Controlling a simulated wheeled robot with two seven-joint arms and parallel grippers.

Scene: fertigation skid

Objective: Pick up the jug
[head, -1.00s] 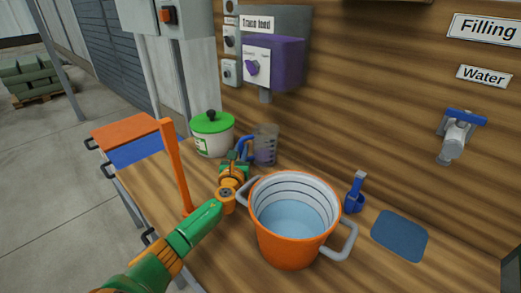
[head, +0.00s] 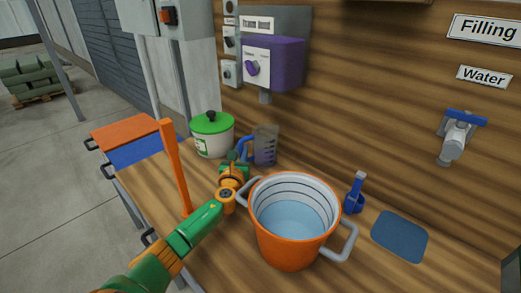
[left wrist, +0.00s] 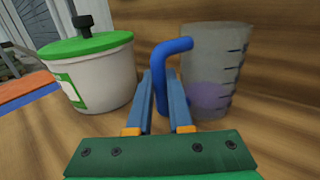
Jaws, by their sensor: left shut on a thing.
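The jug (head: 265,146) is grey and see-through with dark graduation marks and a blue handle. It stands behind the orange pot, near the wall; the left wrist view shows it (left wrist: 218,70) upright or nearly so, with purple low inside it. My left gripper (head: 238,156) reaches it from the front left. In the left wrist view, the fingers (left wrist: 162,95) are shut on the blue handle (left wrist: 160,75). I cannot tell whether the jug's base touches the bench. My right gripper is not in view.
An orange pot (head: 273,245) of water stands close to the right of my left arm. A white tub with a green lid (head: 212,140) stands left of the jug. A purple dispenser (head: 274,65) hangs above.

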